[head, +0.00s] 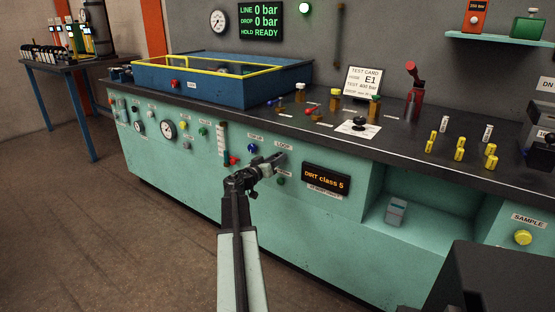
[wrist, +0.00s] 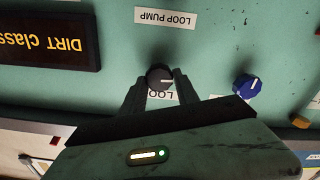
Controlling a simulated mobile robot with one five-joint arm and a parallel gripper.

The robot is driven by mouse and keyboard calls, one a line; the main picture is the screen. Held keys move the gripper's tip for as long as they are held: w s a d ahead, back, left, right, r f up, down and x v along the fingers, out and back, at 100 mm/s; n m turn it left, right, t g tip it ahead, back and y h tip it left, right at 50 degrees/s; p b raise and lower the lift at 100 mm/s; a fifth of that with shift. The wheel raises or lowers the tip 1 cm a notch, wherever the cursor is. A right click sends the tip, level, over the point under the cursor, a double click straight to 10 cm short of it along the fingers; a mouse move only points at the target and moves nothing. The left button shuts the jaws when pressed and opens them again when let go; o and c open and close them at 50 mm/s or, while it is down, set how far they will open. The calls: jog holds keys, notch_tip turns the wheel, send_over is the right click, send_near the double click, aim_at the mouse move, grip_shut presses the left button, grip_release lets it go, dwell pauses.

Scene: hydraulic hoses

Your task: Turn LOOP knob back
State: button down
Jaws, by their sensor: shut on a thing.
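The LOOP knob (wrist: 158,74) is a dark round knob on the green panel, seen upside down in the wrist view. A light mark on its face points to the right in that view. My gripper (wrist: 159,80) has one finger on each side of the knob and is shut on it. The LOOP label (wrist: 162,95) is partly hidden by the fingers. In the head view my gripper (head: 279,159) is at the panel just below the LOOP label (head: 284,144), and it hides the knob.
A blue knob (wrist: 246,86) sits beside the LOOP knob, also in the head view (head: 252,148). The LOOP PUMP label (wrist: 165,18) and the DIRT class display (wrist: 50,43) are close by. Bottles (head: 335,99) stand on the bench top above.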

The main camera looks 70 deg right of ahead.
jog(key=shift+w+a+f+n+b, duration=0.1)
jog(key=shift+n, duration=2.7)
jog(key=shift+w+d+f+n+b, duration=0.1)
jog(key=shift+n+b, duration=0.05)
jog(key=shift+n, duration=2.65)
jog(key=shift+a+f+n+b, duration=0.1)
jog(key=shift+n, duration=2.7)
jog(key=c, duration=0.9)
grip_release()
jog(key=v, duration=0.7)
jog(key=shift+a, duration=0.35)
